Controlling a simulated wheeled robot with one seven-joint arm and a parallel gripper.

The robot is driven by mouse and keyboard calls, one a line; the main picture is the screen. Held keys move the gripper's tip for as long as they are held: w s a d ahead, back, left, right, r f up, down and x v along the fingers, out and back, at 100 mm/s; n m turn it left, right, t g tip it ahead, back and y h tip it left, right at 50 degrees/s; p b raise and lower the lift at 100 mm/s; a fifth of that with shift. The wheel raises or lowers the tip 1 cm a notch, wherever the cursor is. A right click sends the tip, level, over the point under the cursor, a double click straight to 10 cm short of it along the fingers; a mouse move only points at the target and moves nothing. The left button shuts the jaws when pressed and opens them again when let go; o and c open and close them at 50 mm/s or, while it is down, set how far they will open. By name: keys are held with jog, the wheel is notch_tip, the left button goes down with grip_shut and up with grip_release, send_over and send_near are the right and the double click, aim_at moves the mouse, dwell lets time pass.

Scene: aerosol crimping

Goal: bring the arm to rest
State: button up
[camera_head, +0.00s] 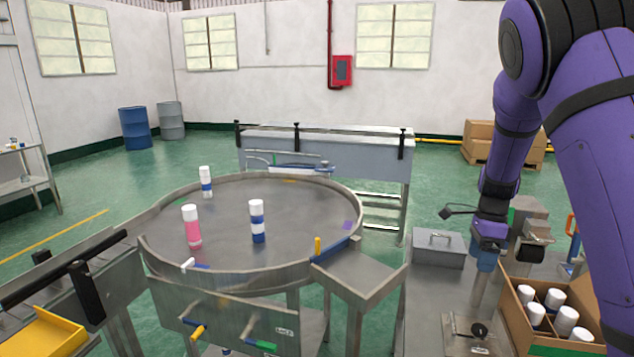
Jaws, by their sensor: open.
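My purple arm comes down along the right side of the picture. Its wrist points downward, and my gripper (487,262) hangs above the grey bench at the right. The gripper is small in this view and its fingertips are hard to make out. It is open, and I see no can held in it. The gripper is to the left of and above a cardboard box (513,300) holding several white-capped cans, and to the right of a grey metal case (438,250).
A round steel turntable (300,205) bears a pink can (192,228) and two blue-and-white cans (257,222) (206,183). A conveyor (325,150) stands behind it. A small device with a black knob (478,332) sits on the bench front. Cardboard boxes (480,135) lie at the back right.

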jog(key=s+a+r+n+t, duration=0.2)
jog(key=s+a+r+n, duration=0.1)
jog(key=s+r+n, duration=0.65)
jog(key=s+a+r+n+t, duration=0.35)
jog(key=s+r+n, duration=0.25)
jog(key=s+r, duration=0.55)
jog(key=s+a+n+t+h, duration=0.1)
jog(key=s+n, duration=0.4)
jog(key=s, duration=0.5)
jog(key=shift+s+a+r+n, duration=0.2)
jog(key=shift+a+r+n, duration=0.1)
jog(key=shift+a+n, duration=0.05)
jog(key=shift+c, duration=0.2)
